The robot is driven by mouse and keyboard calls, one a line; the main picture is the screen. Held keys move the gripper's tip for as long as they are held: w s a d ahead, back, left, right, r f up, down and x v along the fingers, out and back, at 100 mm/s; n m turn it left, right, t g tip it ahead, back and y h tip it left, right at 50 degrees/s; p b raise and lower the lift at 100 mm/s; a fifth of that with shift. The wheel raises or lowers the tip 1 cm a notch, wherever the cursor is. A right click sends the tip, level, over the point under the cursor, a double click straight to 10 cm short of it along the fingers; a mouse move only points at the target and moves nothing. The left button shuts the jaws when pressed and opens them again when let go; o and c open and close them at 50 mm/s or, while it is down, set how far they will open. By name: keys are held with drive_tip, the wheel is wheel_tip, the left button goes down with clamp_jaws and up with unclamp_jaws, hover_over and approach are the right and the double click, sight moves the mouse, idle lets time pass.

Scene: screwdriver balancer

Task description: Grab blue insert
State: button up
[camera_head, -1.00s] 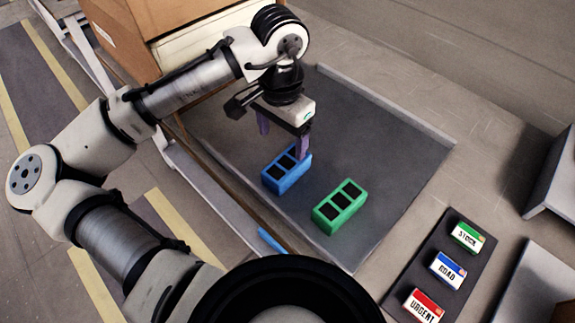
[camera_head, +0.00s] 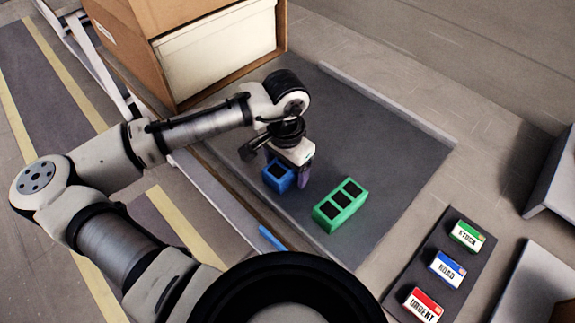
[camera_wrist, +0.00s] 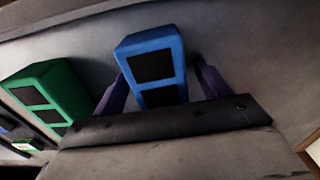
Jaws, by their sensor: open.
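The blue insert (camera_head: 280,178) is a block with dark square pockets. It stands on the grey tray floor, partly hidden under my gripper (camera_head: 287,170) in the head view. In the wrist view the blue insert (camera_wrist: 152,62) lies between the two purple fingers of my gripper (camera_wrist: 158,85), one on each side. The fingers are open, and I cannot tell whether either touches the insert. A green insert (camera_head: 341,205) of the same kind stands to the right; it also shows at the left of the wrist view (camera_wrist: 50,92).
A grey tray (camera_head: 395,150) with a raised rim has free room right of the green insert. A wooden shelf with a white box (camera_head: 218,50) stands behind my arm. A dark strip (camera_head: 415,270) with green, blue and red labelled blocks lies at the lower right.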

drive_tip(key=shift+c, duration=0.3)
drive_tip(key=c, duration=1)
drive_tip(key=shift+o, duration=0.2)
